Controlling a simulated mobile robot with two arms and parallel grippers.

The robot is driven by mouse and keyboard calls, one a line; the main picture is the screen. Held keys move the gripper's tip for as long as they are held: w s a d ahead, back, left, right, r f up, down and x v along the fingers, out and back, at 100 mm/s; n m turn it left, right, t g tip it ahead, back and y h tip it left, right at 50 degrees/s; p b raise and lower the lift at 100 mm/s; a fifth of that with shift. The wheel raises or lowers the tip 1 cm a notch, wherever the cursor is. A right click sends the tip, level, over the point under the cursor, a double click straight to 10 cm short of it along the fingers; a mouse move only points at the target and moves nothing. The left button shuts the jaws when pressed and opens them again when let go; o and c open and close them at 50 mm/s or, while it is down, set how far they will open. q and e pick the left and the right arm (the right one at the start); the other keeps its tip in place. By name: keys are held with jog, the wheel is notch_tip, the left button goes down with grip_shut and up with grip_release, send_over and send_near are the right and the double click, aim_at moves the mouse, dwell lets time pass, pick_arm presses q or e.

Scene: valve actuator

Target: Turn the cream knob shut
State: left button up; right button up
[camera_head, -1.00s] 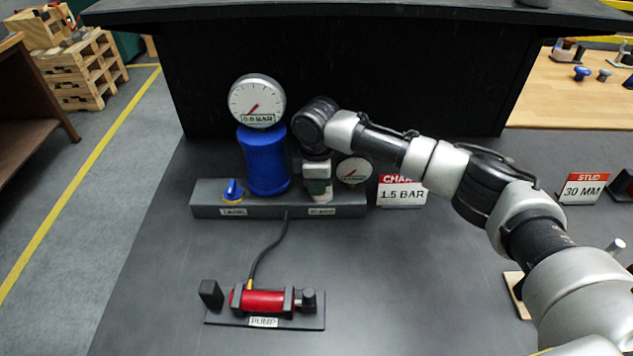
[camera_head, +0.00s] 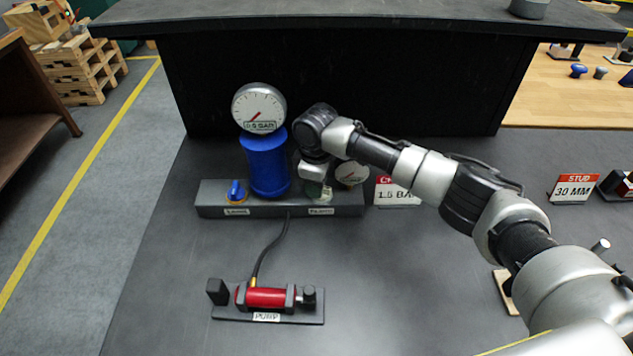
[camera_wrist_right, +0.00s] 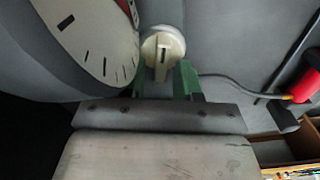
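The cream knob (camera_wrist_right: 163,50) shows in the right wrist view, just beyond my fingers, with a raised ridge and a dark mark on its face. My right gripper (camera_head: 317,186) points down over the right part of the grey manifold block (camera_head: 212,203) in the head view and hides the knob there. In the wrist view its green fingers (camera_wrist_right: 165,80) are apart, one at each side below the knob's face. I cannot tell whether they touch it. My left gripper is in neither view.
A large gauge (camera_head: 258,108) tops the blue tank (camera_head: 265,165) left of my gripper. A small gauge (camera_head: 351,174) stands close on the right, beside a sign (camera_head: 397,191). A blue knob (camera_head: 236,190) is on the block's left end. A red pump (camera_head: 266,298) lies in front.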

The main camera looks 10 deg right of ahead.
jog(key=shift+o, duration=0.4)
jog(key=shift+r, duration=0.35)
notch_tip(320, 180, up, 10)
jog(key=b, duration=0.1)
jog(key=shift+b, duration=0.4)
